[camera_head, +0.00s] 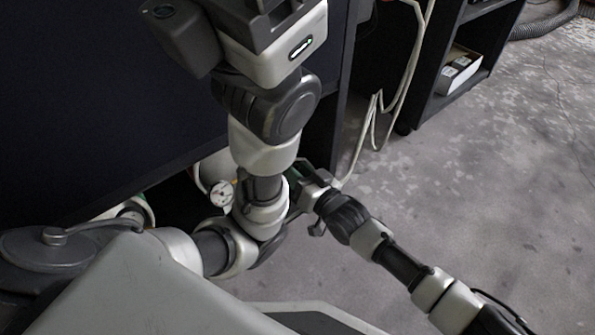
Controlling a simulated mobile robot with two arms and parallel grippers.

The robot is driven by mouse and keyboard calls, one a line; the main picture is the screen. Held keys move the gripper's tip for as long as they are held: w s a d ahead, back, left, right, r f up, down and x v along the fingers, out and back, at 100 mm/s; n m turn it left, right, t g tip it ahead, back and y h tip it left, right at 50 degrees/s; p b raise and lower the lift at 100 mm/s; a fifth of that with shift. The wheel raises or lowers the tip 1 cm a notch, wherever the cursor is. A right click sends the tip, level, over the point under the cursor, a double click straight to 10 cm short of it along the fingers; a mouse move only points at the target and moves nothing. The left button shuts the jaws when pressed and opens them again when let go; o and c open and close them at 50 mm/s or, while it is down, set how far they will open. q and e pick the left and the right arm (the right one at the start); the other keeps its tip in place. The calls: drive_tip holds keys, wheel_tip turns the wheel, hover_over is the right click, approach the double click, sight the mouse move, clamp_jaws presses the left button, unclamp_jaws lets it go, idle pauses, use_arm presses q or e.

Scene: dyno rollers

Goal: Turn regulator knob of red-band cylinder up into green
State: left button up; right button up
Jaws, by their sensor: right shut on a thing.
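My right gripper (303,196) is low in the middle, at the end of the arm from the lower right. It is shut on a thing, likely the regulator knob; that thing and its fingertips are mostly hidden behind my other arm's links. Just left of those links is a round white-faced gauge (221,194); its reading is too small to tell. A pale cylinder (209,170) shows partly behind it; I cannot make out a red band. My left arm's links fill the centre; its fingers do not show.
A second gauge (131,213) sits at the lower left, partly covered by my body. A dark cabinet panel (90,90) stands behind at left. White cables (385,95) hang beside a dark shelf (470,60) holding white boxes. The grey floor (510,190) is clear at right.

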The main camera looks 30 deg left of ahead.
drive_tip(key=shift+m, duration=0.4)
drive_tip(key=o, duration=0.9)
drive_tip(key=shift+p+v, duration=3.6)
drive_tip(key=shift+v, duration=1.85)
